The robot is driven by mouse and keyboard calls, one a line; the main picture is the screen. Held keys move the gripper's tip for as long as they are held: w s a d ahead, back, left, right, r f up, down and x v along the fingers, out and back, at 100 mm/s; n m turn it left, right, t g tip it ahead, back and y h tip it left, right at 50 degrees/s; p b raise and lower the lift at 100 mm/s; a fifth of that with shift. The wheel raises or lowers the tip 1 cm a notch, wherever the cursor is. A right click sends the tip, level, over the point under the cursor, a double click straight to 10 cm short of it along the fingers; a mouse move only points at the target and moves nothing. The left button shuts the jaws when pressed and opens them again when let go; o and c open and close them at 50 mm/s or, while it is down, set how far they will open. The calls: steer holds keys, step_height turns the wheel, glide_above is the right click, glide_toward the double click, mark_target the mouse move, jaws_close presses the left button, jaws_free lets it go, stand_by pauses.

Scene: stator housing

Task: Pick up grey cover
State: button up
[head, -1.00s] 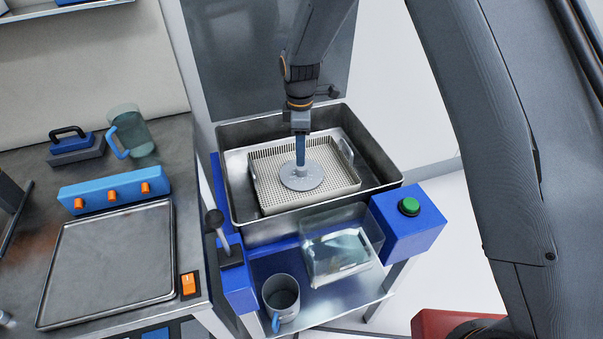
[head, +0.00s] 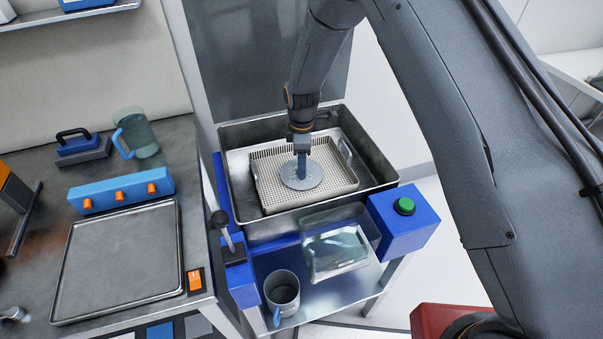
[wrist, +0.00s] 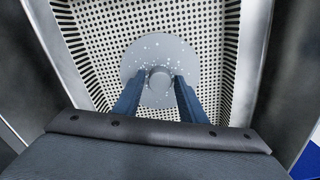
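The grey cover (head: 289,175) is a round flat disc with a raised round knob at its centre. It lies flat on the floor of a perforated metal basket (head: 268,199). In the wrist view the cover (wrist: 159,50) has small bright specks, and its knob (wrist: 159,80) lies between the tips of my two blue fingers. My gripper (head: 303,176) points down over the cover's middle. In the wrist view my gripper (wrist: 158,83) is open, with gaps between each finger and the knob. The fingers hide parts of the cover's near edge; contact with the disc is unclear.
The basket sits inside a deep metal basin (head: 236,188), whose walls surround my gripper. A blue box with a green button (head: 405,206) stands at right and a lever (head: 228,232) at left. A clear container (head: 338,248) and grey mug (head: 282,291) are in front.

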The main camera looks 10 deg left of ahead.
jaws_close()
steer(key=shift+r, duration=0.2)
